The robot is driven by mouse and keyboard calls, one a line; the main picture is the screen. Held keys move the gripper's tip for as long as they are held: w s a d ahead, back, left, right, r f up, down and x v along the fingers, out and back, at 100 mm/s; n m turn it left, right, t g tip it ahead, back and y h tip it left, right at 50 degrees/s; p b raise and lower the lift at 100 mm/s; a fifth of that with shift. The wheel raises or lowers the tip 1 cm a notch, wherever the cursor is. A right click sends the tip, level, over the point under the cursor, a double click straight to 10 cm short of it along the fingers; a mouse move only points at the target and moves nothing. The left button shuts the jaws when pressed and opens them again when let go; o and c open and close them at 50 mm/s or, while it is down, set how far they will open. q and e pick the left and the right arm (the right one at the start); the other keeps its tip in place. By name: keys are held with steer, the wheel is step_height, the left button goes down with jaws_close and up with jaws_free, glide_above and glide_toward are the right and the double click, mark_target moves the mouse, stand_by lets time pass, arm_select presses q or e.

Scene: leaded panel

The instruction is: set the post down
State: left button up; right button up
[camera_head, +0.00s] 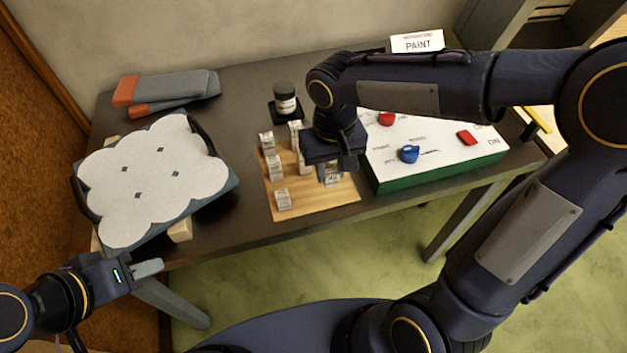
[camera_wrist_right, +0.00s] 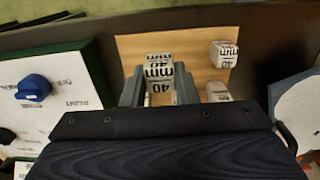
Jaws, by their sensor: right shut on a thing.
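My right gripper (camera_head: 330,172) points down over the right part of a wooden board (camera_head: 315,207) on the dark table. Whether the post's foot touches the board, I cannot tell. Other marked posts stand on the board at left (camera_head: 283,199) and behind; one shows clear of the gripper in the right wrist view (camera_wrist_right: 224,54). My left gripper (camera_head: 150,268) is off the table's front left, seen edge-on, with nothing visible in it.
A white-topped green box (camera_head: 435,172) with red and blue knobs stands just right of the board. A tray with a white scalloped panel (camera_head: 150,175) is at left.

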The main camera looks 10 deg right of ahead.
steer(key=a+f, duration=0.1)
steer(key=f, duration=0.1)
steer(key=w+a+f, duration=0.1)
steer(key=shift+w+a+f, duration=0.2)
steer(key=shift+a+f, duration=0.25)
steer(key=shift+f, duration=1.55)
steer(key=shift+f, duration=0.1)
steer(key=shift+f+b, duration=0.15)
steer(key=shift+b, duration=0.15)
steer(key=o, duration=1)
step_height(320, 180, up, 13)
steer(key=p, duration=0.1)
steer(key=shift+f, duration=0.2)
